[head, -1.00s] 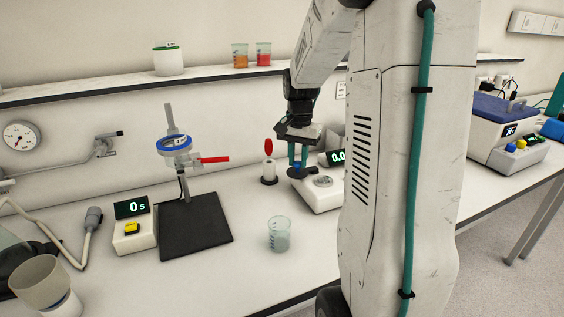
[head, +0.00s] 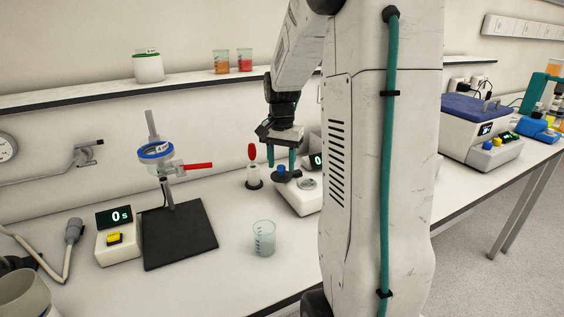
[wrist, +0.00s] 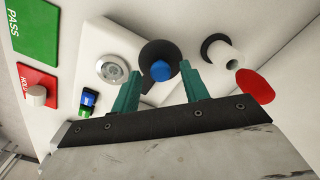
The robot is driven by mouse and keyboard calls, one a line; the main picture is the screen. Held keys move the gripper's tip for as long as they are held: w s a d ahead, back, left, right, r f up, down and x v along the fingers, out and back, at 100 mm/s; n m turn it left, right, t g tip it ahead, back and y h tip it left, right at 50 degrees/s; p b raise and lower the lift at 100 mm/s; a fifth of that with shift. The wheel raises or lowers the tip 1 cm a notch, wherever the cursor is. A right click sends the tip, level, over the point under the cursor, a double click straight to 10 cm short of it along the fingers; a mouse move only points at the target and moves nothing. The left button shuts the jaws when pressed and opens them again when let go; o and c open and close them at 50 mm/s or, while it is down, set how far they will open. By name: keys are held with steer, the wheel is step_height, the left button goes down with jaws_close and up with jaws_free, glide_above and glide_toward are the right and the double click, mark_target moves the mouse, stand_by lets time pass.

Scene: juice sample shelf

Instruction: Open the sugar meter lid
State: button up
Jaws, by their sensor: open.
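The sugar meter (head: 303,203) is a white box with a green-lit display (head: 317,160), partly hidden behind my arm. Its black round lid (head: 284,178) carries a blue knob (head: 281,169). In the wrist view the lid (wrist: 150,53) lies beside the round metal sample well (wrist: 112,70), which shows uncovered. My gripper (head: 281,162) is open above the lid, its teal fingers apart on either side of the blue knob. In the wrist view the gripper (wrist: 160,85) holds nothing, and gaps show between the fingers and the knob (wrist: 161,70).
A white post with a red top (head: 253,165) stands close left of the meter. A glass beaker (head: 264,238) stands in front. A stand with a blue ring (head: 156,151) and a timer (head: 118,240) are further left. Green and red panels (wrist: 32,31) show in the wrist view.

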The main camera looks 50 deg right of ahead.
mark_target(282, 167)
step_height(282, 167, up, 7)
steer(key=shift+r, duration=0.2)
stand_by(0.6)
steer(key=shift+s+f+n, duration=0.1)
steer(key=shift+n, duration=0.2)
steer(key=s+a+n, duration=0.6)
steer(key=s+a, duration=0.4)
steer(key=a, duration=0.3)
steer(key=s+a+n+t, duration=0.1)
steer(key=s+a+n, duration=0.6)
steer(key=a, duration=0.7)
steer(key=s, duration=0.2)
steer(key=shift+s+a, duration=0.25)
steer(key=shift+s, duration=0.15)
